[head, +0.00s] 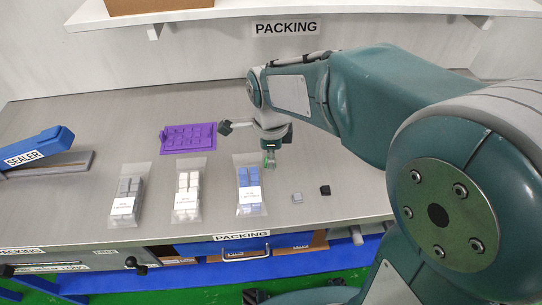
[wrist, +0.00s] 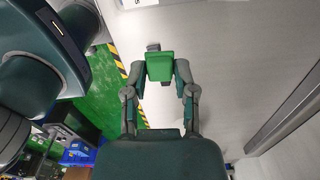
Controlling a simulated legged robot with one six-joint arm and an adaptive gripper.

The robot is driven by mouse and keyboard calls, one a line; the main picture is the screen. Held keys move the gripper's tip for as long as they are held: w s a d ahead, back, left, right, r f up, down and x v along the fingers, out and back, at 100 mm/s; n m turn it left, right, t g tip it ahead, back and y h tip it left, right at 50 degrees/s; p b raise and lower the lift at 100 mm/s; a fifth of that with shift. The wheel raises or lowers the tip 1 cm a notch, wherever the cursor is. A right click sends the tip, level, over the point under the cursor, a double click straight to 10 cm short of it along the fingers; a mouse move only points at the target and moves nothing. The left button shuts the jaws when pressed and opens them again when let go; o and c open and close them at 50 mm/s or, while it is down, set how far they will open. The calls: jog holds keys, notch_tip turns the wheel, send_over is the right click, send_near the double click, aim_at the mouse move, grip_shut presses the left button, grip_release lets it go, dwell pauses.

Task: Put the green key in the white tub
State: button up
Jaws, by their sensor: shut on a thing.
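The green key (wrist: 160,66) is a small green block held between the two fingertips of my gripper (wrist: 160,72) in the wrist view. My gripper is shut on it. In the head view the green key (head: 270,160) shows as a small green patch below my gripper (head: 269,155), above the grey bench and behind the small loose keys. I cannot tell its exact height over the bench. No white tub shows in either view.
On the bench (head: 350,150) lie a grey key (head: 297,197) and a black key (head: 325,190). Bags of grey (head: 128,196), white (head: 187,190) and blue keys (head: 250,186) lie left of them. A purple tray (head: 188,137) is behind; a sealer (head: 40,148) stands far left.

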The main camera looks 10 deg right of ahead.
jog(key=w+d+f, duration=0.1)
jog(key=w+d, duration=0.1)
jog(key=d, duration=1.6)
jog(key=w+d, duration=0.2)
jog(key=d, duration=1.7)
jog(key=shift+f, duration=0.35)
jog(key=shift+f, duration=0.1)
jog(key=shift+f, duration=3)
jog(key=shift+f, duration=1.85)
